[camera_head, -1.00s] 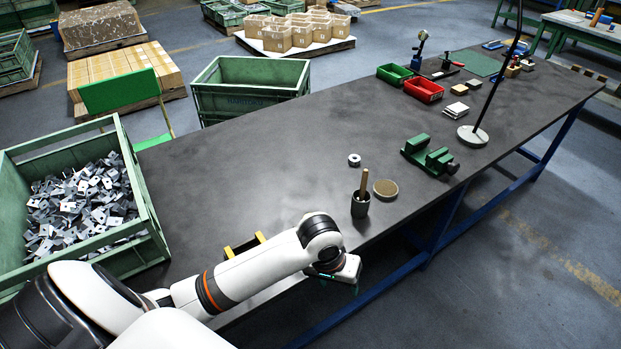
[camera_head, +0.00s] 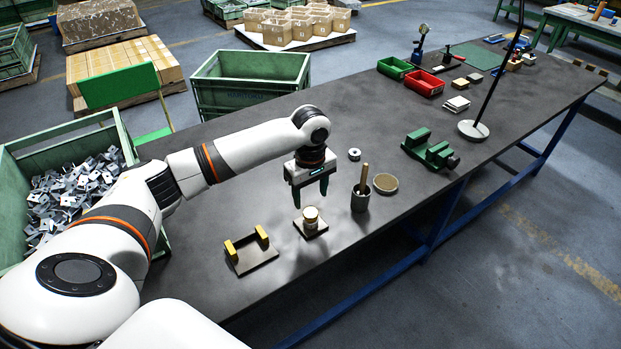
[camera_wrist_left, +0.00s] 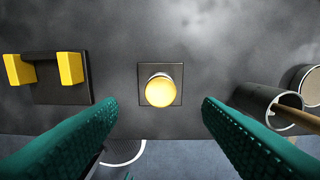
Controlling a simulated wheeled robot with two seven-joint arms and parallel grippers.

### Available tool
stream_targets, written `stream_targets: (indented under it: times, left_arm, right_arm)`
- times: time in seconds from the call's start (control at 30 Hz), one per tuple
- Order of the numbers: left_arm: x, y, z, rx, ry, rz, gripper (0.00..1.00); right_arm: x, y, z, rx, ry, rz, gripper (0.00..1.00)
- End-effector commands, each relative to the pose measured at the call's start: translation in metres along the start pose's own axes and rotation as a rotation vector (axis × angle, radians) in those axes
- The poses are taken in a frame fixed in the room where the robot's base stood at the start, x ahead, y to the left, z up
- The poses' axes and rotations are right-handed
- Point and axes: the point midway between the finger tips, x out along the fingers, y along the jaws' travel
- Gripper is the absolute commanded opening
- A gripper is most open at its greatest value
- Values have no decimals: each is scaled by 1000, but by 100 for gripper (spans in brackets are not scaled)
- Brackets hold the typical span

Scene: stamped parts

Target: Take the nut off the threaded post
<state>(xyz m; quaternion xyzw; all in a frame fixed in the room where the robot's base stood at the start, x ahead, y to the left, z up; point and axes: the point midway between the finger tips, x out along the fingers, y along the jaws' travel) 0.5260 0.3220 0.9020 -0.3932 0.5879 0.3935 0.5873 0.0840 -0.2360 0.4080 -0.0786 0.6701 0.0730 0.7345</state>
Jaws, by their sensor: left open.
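A short round post with a pale yellow top (camera_head: 311,214) stands upright on a small square base plate (camera_head: 318,231). In the left wrist view its round yellow top (camera_wrist_left: 160,92) hides what is below, so I cannot tell nut from post there. My left gripper (camera_head: 310,200) is open and empty, pointing down just above and behind the post. In the left wrist view the green fingers are apart, one on each side of the yellow top, not touching it. My right gripper is not in view.
A plate with two yellow blocks (camera_head: 262,253) lies to the left. A dark cup with a wooden handle (camera_head: 360,200), a round tan dish (camera_head: 385,184) and a small metal ring (camera_head: 354,154) are to the right. A green vise (camera_head: 430,150) stands further right.

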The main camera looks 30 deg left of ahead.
Motion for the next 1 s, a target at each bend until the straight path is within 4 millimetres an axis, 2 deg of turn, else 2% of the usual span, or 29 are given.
stream_targets:
  times: [0.1, 0.3, 0.5, 0.73, 0.77, 1.0]
  left_arm:
    - [23, 1, 0, 0, 0, 3, 60]
    - [49, 0, 0, 0, 0, 1, 60]
    - [58, 0, 0, 2, 0, -1, 60]
    - [58, 0, 0, 2, -1, -1, 60]
    - [58, 0, 0, 2, -1, -1, 57]
    - [58, 0, 0, 2, -1, -1, 18]
  right_arm:
    - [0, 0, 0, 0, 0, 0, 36]
    - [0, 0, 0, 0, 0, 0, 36]
    - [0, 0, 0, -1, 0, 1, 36]
    - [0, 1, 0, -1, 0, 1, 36]
    - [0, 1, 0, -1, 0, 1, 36]
    - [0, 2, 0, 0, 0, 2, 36]
